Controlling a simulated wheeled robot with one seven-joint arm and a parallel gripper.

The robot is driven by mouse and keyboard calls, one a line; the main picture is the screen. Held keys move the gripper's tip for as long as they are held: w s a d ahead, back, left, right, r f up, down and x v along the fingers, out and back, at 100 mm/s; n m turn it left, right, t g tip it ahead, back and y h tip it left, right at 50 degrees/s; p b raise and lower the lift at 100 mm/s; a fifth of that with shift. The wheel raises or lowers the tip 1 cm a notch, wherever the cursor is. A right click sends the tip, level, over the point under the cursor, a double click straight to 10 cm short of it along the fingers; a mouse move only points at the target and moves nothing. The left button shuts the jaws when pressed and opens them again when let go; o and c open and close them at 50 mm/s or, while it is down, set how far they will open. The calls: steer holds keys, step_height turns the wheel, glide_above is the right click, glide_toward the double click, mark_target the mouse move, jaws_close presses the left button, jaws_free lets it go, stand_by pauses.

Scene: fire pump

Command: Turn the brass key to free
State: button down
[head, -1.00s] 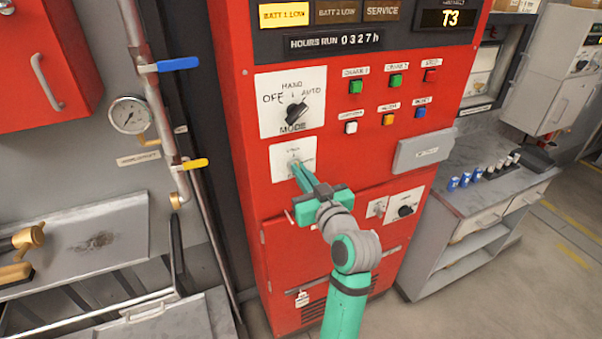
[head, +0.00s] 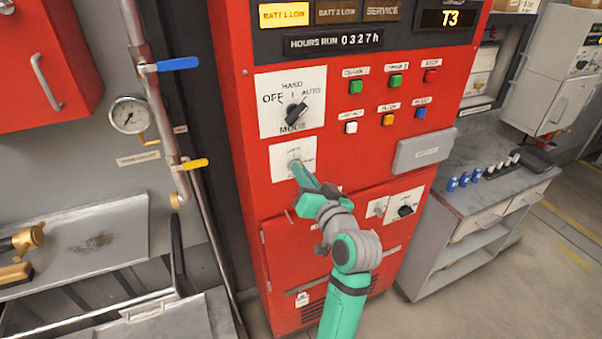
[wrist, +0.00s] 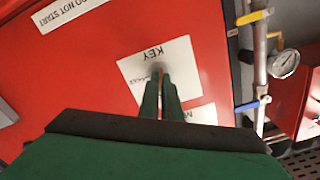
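The white key plate (head: 281,161) is on the front of the red cabinet, below the mode switch. It also shows in the wrist view (wrist: 182,62), upside down, with the word KEY readable. My gripper (head: 296,168) reaches the plate's middle from the lower right. In the wrist view its two green fingers (wrist: 161,82) are close together around the key (wrist: 157,70), with only a narrow gap. The fingers hide most of the key, and its colour and the pointing of its bow cannot be made out. The small lettering around it is partly covered.
The black mode switch (head: 294,112) sits just above the plate. Coloured push buttons (head: 396,80) and a grey box (head: 425,150) are to the right. Pipes with a blue lever (head: 178,64) and a yellow lever (head: 195,164) stand to the left.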

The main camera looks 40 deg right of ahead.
steer(key=m, duration=1.2)
steer(key=shift+d+f, duration=0.1)
steer(key=shift+f, duration=0.1)
stand_by(0.5)
steer(key=c, duration=2)
jaws_free()
steer(key=shift+m, duration=0.3)
steer(key=shift+s, duration=0.1)
steer(key=v, duration=1)
steer(key=shift+s, duration=0.3)
